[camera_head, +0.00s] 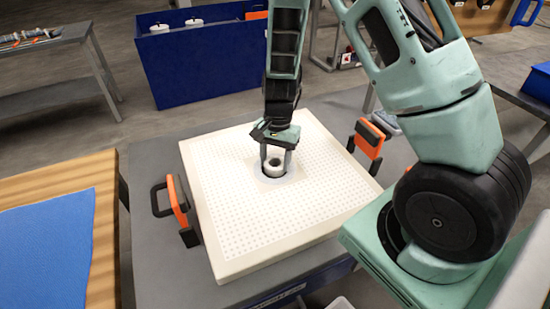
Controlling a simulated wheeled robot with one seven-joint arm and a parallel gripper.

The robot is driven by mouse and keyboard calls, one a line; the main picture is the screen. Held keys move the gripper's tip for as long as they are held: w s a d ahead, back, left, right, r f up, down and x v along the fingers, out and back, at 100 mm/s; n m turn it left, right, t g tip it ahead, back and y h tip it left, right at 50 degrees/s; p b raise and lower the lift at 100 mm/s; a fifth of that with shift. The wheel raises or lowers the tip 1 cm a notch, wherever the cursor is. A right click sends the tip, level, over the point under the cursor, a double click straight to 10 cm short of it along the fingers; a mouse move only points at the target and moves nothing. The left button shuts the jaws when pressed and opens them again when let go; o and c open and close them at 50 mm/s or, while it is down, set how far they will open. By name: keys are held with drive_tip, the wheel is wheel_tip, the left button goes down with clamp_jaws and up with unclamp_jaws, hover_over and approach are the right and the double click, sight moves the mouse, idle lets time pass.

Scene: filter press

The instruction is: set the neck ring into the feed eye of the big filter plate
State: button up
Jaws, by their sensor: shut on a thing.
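The big filter plate (235,215) is a square cream slab with a grid of small studs, lying flat on a grey bench. Its feed eye (263,178) is the round opening with a pale rim near the middle. The neck ring (274,163) is a small white ring with a dark bore. My gripper (276,160) points down from above and is shut on the neck ring. The ring is upright at the feed eye, with dark opening showing around its lower edge. I cannot tell how deep it sits or whether it touches the rim.
Orange and black handles stand at the plate's left (178,208) and right (367,140) sides. A blue bin (200,60) with white parts stands behind. A blue cloth (45,250) lies on a wooden table at left. Grey bench surface (160,265) is clear at front left.

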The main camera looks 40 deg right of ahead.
sight(277, 158)
drive_tip(key=shift+f, duration=0.15)
drive_tip(key=o, duration=1)
drive_tip(key=shift+o, duration=0.2)
wheel_tip(277, 158, up, 12)
drive_tip(key=w+d, duration=0.1)
drive_tip(key=s+a+r+n, duration=0.2)
drive_tip(key=s+a+n, duration=0.2)
drive_tip(key=a, duration=0.3)
drive_tip(key=s+a+r+n, duration=0.3)
drive_tip(key=s+a+n, duration=0.1)
drive_tip(key=a, duration=0.2)
drive_tip(key=s+a+r+n, duration=0.1)
drive_tip(key=s+a+n, duration=0.2)
drive_tip(key=s+n, duration=0.2)
drive_tip(key=s+a+r+n+t, duration=0.1)
drive_tip(key=s+a+n, duration=0.2)
drive_tip(key=s+n, duration=0.3)
drive_tip(key=s, duration=0.3)
drive_tip(key=shift+a+r+h, duration=0.15)
drive_tip(key=shift+a+h, duration=0.15)
drive_tip(key=shift+h, duration=0.1)
